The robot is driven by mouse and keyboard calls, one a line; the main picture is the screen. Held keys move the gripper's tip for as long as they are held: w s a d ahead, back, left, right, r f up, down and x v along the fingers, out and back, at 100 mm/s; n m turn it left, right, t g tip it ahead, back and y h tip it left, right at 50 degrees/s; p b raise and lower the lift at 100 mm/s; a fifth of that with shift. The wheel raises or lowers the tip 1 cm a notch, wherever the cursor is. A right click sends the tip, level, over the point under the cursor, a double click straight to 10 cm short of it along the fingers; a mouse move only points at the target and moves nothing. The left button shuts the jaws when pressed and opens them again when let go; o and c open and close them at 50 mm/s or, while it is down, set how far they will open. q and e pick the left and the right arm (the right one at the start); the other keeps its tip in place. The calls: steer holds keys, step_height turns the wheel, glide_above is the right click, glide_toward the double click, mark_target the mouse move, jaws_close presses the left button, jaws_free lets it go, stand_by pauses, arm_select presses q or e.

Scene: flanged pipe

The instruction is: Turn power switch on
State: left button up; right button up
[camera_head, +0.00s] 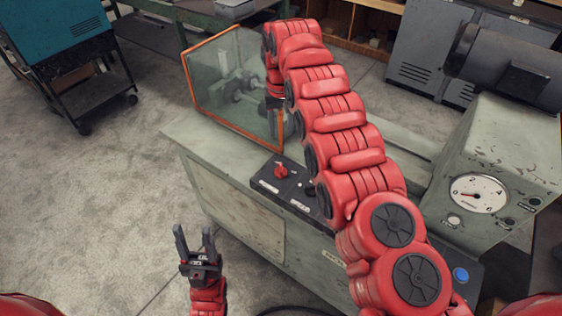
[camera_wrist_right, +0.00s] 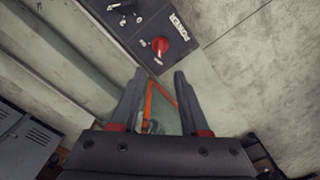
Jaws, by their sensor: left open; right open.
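The red power switch (camera_head: 281,171) sits on a black control panel (camera_head: 268,186) on the machine's top. In the right wrist view the red knob (camera_wrist_right: 160,46) shows beside a white POWER label (camera_wrist_right: 180,27). My right gripper (camera_wrist_right: 156,84) is open with nothing held. In that picture the knob lies beyond its fingertips, apart from them. In the head view my right arm reaches over the machine, and its gripper is mostly hidden near the glass guard. My left gripper (camera_head: 194,238) is open and empty, in front of the machine at lower left, away from the switch.
An orange-framed glass guard (camera_head: 215,70) stands just behind the panel; its orange edge (camera_wrist_right: 160,95) shows between my right fingers. A gauge box (camera_head: 490,170) stands at right. A blue button (camera_head: 460,274) is at lower right.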

steer(key=b, duration=0.8)
glide_above(281, 167)
step_height(281, 167, down, 9)
steer(key=shift+f, duration=0.1)
steer(key=shift+s+f+p, duration=0.1)
steer(key=shift+f+p, duration=0.45)
steer(key=shift+f, duration=3)
jaws_close()
